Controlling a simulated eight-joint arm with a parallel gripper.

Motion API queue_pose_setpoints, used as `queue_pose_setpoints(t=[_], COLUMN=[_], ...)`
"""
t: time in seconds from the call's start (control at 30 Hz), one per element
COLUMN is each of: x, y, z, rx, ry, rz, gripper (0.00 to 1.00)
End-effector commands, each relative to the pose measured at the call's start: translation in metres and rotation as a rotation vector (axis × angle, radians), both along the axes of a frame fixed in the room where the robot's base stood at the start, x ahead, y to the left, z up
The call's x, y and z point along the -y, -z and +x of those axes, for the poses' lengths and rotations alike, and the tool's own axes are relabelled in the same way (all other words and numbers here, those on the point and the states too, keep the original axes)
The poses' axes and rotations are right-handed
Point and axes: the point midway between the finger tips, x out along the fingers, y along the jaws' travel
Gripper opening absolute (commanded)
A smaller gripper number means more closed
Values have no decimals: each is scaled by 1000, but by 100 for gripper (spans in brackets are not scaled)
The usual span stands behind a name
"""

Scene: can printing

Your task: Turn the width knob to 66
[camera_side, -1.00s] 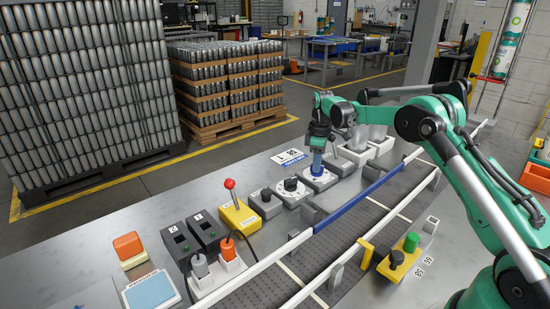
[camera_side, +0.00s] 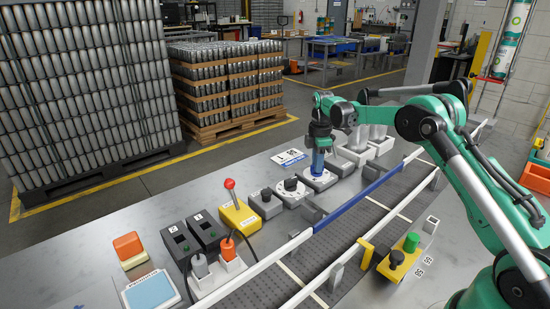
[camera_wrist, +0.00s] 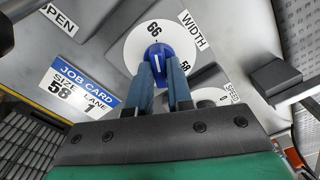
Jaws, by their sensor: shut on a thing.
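The width knob is a blue knob (camera_wrist: 158,52) on a round white dial (camera_wrist: 135,50) labelled WIDTH. The numbers 66 and 58 show on the dial, 66 at the far side and 58 at the right. A short white line shows on the knob between my fingers, running roughly toward 66. My gripper (camera_wrist: 163,75) is shut on the blue knob from above, one finger on each side. In the side view, my gripper (camera_side: 318,163) is down at the dial's grey housing (camera_side: 320,182), and its fingers hide most of the knob.
A job card (camera_wrist: 75,86) reading size 58, lane 1 lies beside the dial. A speed dial (camera_wrist: 212,95) is close on the right. A black-knobbed unit (camera_side: 291,187) and a red-ball lever on a yellow box (camera_side: 240,217) stand nearby. The conveyor (camera_side: 330,240) runs in front.

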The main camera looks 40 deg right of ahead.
Motion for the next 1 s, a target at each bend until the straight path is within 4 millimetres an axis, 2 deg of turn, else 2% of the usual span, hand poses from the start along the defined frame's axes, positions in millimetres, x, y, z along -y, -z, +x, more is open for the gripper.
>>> queue_pose_setpoints(t=[0.27, 0.3, 0.4, 0.73, 1.0], x=[0, 0, 0, 0, 0], y=[-1, -1, -1, -3, -41], z=[1, 1, 0, 0, 0], rx=[2, 2, 1, 0, 0], ry=[-3, -3, -3, -1, -2], rz=[0, 0, 0, 0, 0], gripper=[0, 21, 47, 47, 47])
